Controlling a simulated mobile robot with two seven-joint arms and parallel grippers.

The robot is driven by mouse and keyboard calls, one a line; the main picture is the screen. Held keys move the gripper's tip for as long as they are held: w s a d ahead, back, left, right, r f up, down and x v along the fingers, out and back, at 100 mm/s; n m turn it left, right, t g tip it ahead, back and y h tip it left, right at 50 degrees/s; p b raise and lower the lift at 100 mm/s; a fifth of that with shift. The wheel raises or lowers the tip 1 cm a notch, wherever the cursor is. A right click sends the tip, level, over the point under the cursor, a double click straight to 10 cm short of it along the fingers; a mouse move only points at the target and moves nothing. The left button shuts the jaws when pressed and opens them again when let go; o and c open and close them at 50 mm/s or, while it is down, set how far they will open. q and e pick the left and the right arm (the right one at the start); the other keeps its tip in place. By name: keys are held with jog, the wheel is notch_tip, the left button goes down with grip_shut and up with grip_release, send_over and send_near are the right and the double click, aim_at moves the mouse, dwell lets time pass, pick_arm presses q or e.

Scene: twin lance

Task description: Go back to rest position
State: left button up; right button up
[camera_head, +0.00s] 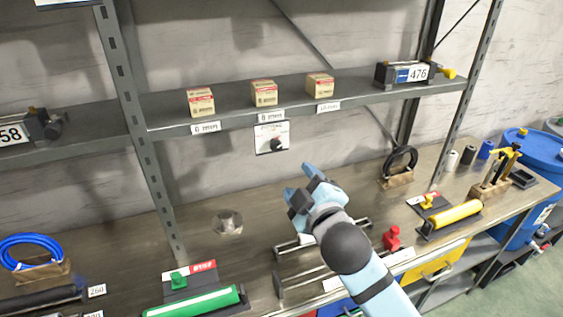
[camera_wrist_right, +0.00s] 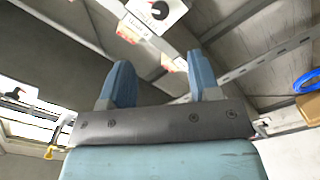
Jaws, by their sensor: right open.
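My right gripper (camera_head: 310,184) is light blue and dark grey, raised above the workbench in the middle of the head view. Its arm comes in from the lower right. In the right wrist view its two blue fingers (camera_wrist_right: 160,85) stand apart with nothing between them, so it is open and empty. It touches nothing that I can see. My left gripper is not in view.
A metal shelf (camera_head: 360,97) with several small boxes (camera_head: 263,93) and a device marked 476 (camera_head: 405,73) runs behind the gripper. On the bench (camera_head: 130,240) are a green cylinder (camera_head: 195,302), a yellow cylinder (camera_head: 455,214), a black ring (camera_head: 401,160) and a blue coil (camera_head: 32,250).

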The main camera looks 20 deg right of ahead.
jog(key=s+f+m+g+y+p, duration=0.15)
jog(key=s+f, duration=0.25)
jog(key=f, duration=0.7)
jog(key=s+f+m+g+y, duration=0.1)
jog(key=s+f+m+g, duration=0.2)
jog(key=f, duration=0.7)
jog(key=s+f+m+g+p, duration=0.1)
jog(key=s+f+m, duration=0.3)
jog(key=s+f, duration=0.9)
jog(key=shift+s+g, duration=0.2)
jog(key=shift+g, duration=0.55)
